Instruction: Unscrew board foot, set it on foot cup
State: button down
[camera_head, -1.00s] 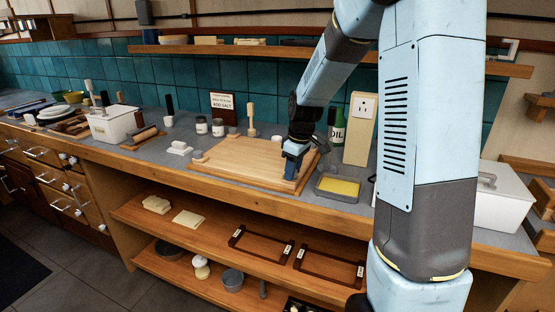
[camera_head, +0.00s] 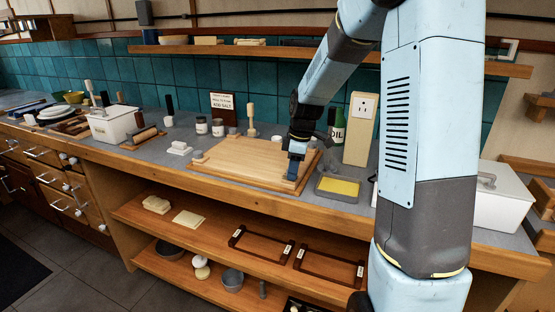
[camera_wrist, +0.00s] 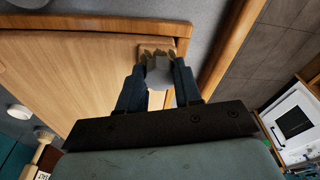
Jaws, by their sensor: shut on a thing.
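The wooden board (camera_head: 235,158) lies on the grey counter, and it also shows in the wrist view (camera_wrist: 75,75). My gripper (camera_head: 291,179) points down at the board's front right corner. In the wrist view my gripper (camera_wrist: 158,80) is shut on a grey faceted board foot (camera_wrist: 158,72), with a finger on each side. A small pale wooden piece (camera_wrist: 150,48) shows just beyond the foot, at the board's corner. I cannot tell whether the foot still touches the board. In the head view my fingers hide the foot. I cannot make out which thing is the foot cup.
A yellow-filled grey tray (camera_head: 338,188) stands close right of the board. An outlet post (camera_head: 361,130) and a green oil bottle (camera_head: 338,130) stand behind it. A white lidded box (camera_head: 500,200) is at far right. Small grey pieces, one here (camera_head: 198,157), stand around the board's edge.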

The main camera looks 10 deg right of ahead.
jog(key=shift+s+f, duration=0.1)
jog(key=shift+f, duration=0.05)
jog(key=n, duration=0.4)
jog(key=shift+n+g, duration=0.4)
jog(key=shift+f, duration=0.1)
jog(key=n, duration=0.4)
jog(key=shift+n+g, duration=0.4)
jog(key=n, duration=0.4)
jog(key=shift+n+h, duration=0.4)
